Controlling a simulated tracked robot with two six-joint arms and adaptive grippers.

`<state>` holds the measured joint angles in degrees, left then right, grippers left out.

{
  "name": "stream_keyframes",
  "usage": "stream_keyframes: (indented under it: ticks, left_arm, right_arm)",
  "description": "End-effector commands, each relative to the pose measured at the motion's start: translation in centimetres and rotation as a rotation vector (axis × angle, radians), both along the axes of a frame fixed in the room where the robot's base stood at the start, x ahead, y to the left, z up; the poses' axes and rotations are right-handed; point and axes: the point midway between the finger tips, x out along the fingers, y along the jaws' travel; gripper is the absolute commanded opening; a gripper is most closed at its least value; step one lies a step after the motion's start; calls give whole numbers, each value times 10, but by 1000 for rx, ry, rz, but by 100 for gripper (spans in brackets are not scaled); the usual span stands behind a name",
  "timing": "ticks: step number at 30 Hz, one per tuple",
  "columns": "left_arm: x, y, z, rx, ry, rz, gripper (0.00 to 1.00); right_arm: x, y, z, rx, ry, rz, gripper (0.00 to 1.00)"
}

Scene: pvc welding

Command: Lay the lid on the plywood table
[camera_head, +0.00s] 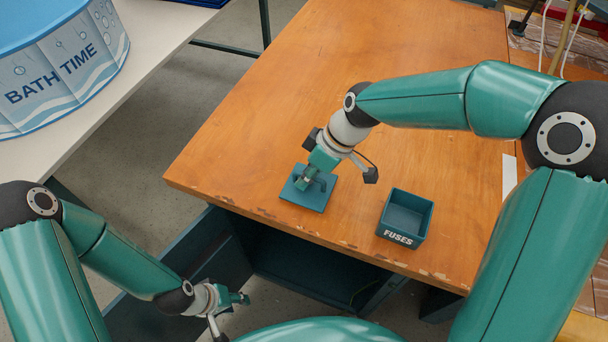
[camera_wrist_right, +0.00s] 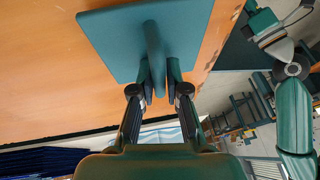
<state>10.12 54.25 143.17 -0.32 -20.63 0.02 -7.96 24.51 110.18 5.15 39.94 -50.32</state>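The lid (camera_head: 308,189) is a flat teal square plate with an upright handle. It is over the table's front left part, left of the box; I cannot tell whether it touches the wood. My right gripper (camera_head: 310,180) is above it. In the right wrist view the fingers (camera_wrist_right: 159,80) are close on both sides of the lid's handle (camera_wrist_right: 153,45), shut on it. The plywood table (camera_head: 420,70) is orange-brown with a chipped front edge. My left gripper (camera_head: 240,299) hangs in front of the table, away from the lid; its finger opening is unclear.
An open teal box marked FUSES (camera_head: 405,217) stands right of the lid near the front edge. A white bench (camera_head: 150,35) at left bears a blue BATH TIME tub (camera_head: 62,65). The table's middle and back left are clear.

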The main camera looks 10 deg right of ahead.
Motion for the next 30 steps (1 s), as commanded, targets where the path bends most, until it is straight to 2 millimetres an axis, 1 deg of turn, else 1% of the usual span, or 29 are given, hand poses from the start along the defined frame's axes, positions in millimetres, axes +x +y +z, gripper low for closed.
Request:
stream_keyframes:
  ticks: [1,3,11,16,20,30]
  left_arm:
    - [0,0,0,0,0,0,40]
    - [0,0,0,0,0,0,40]
    - [0,0,1,0,0,0,40]
    - [0,0,3,0,0,0,40]
    - [0,0,4,0,0,0,40]
    - [0,0,8,0,0,0,40]
  right_arm:
    - [0,0,0,0,0,0,27]
    - [0,0,0,0,0,0,35]
    - [0,0,0,-1,1,0,35]
    - [0,-2,7,0,-1,-1,35]
    - [-1,-9,23,1,-3,-3,35]
    - [-7,-37,85,0,-5,-2,35]
